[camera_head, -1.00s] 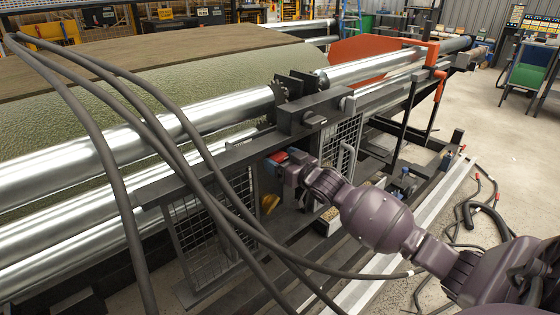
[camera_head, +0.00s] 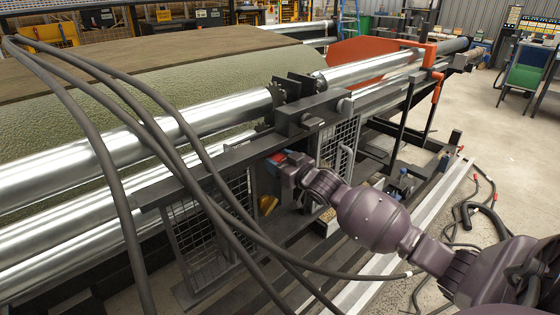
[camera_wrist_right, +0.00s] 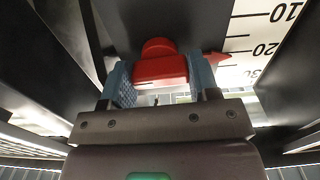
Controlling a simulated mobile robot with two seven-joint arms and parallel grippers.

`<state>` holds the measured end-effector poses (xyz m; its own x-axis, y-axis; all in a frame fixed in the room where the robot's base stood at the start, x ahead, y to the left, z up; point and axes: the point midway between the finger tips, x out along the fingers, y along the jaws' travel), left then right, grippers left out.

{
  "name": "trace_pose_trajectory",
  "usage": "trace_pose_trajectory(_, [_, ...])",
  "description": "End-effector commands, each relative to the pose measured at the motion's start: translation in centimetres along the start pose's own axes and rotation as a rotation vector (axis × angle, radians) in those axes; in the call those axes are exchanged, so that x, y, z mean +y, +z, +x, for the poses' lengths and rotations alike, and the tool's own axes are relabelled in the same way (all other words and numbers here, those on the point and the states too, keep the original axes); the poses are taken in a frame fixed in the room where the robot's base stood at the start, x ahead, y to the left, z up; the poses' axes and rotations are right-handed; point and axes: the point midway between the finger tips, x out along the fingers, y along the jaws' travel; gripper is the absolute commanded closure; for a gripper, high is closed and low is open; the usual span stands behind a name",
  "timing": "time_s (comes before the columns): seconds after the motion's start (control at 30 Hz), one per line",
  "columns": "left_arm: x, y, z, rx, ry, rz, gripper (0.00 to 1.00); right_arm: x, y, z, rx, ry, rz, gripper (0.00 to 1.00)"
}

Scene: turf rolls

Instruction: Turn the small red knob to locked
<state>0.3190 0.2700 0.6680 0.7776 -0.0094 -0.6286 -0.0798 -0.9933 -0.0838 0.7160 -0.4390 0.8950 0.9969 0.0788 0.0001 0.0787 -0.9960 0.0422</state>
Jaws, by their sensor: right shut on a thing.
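The small red knob (camera_wrist_right: 160,66) shows large in the right wrist view, between the two blue-padded fingers of my right gripper (camera_wrist_right: 162,84). The gripper is shut on it, with a finger on each side. In the head view the red knob (camera_head: 278,158) is a small patch at the tip of my right gripper (camera_head: 286,166), against the dark frame of the roller machine. A red pointer (camera_wrist_right: 216,58) lies beside the knob near a white scale. The knob's base is partly hidden by the fingers. My left gripper is not in view.
The white scale (camera_wrist_right: 258,35) with black numbers is right of the knob. Long dark hoses (camera_head: 150,125) cross the head view's left half. Mesh guards (camera_head: 200,235) flank the gripper below the steel rollers (camera_head: 225,115).

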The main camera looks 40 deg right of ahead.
Motion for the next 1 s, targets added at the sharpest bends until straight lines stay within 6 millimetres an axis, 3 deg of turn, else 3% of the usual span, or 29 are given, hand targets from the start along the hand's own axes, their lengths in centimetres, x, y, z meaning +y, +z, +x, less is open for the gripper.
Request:
trace_pose_trajectory(0.4, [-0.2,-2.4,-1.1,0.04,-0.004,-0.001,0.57,0.0,-0.5,0.0,0.003,0.002,-0.303,0.68])
trace_pose_trajectory(0.73, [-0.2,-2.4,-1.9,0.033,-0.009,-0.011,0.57,0.0,-0.3,0.0,0.002,0.001,-0.619,0.68])
trace_pose_trajectory(1.0, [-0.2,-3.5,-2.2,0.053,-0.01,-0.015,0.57,-0.1,-0.1,0.0,0.0,0.0,-0.876,0.68])
